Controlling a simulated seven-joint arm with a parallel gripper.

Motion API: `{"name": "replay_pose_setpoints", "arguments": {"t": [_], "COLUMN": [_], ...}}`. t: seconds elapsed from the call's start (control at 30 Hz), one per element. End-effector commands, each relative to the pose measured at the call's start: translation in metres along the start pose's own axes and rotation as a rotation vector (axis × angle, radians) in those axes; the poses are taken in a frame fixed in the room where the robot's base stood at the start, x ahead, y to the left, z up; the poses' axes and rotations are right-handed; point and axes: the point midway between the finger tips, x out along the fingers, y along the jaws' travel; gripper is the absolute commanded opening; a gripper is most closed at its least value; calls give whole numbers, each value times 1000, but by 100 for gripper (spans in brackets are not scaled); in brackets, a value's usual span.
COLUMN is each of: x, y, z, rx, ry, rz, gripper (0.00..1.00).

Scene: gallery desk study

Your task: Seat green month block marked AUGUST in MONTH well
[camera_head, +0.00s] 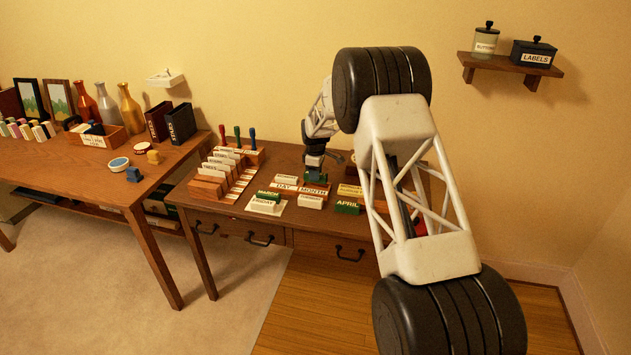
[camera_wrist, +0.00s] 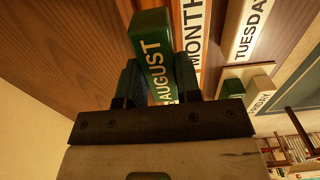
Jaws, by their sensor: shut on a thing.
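My gripper (camera_head: 315,166) is shut on the green month block marked AUGUST (camera_wrist: 152,35). In the wrist view its two fingers (camera_wrist: 158,82) hold the block's sides, and the AUGUST face shows between them. The wooden calendar stand (camera_head: 300,187) carries DAY and MONTH labels. In the head view the held block (camera_head: 316,177) shows just behind and above the MONTH label. The MONTH label (camera_wrist: 193,35) lies close beside the block in the wrist view. The MONTH well is hidden, and I cannot tell whether the block's base is inside it.
Green blocks APRIL (camera_head: 347,208) and MARCH (camera_head: 268,195) lie on the desk near the stand. A cream TUESDAY block (camera_wrist: 249,30) lies beside the stand. A wooden card rack (camera_head: 222,178) stands to the left. My arm hides the desk's right side.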

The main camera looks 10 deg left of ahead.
Motion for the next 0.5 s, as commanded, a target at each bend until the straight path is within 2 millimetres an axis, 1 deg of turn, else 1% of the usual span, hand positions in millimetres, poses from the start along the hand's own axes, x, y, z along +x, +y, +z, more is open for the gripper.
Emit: {"name": "replay_pose_setpoints", "arguments": {"t": [0.3,0.37,0.5], "x": [0,3,15], "y": [0,0,0], "z": [0,0,0], "rx": [0,0,0], "ry": [0,0,0], "rz": [0,0,-1], "gripper": [7,7,7]}}
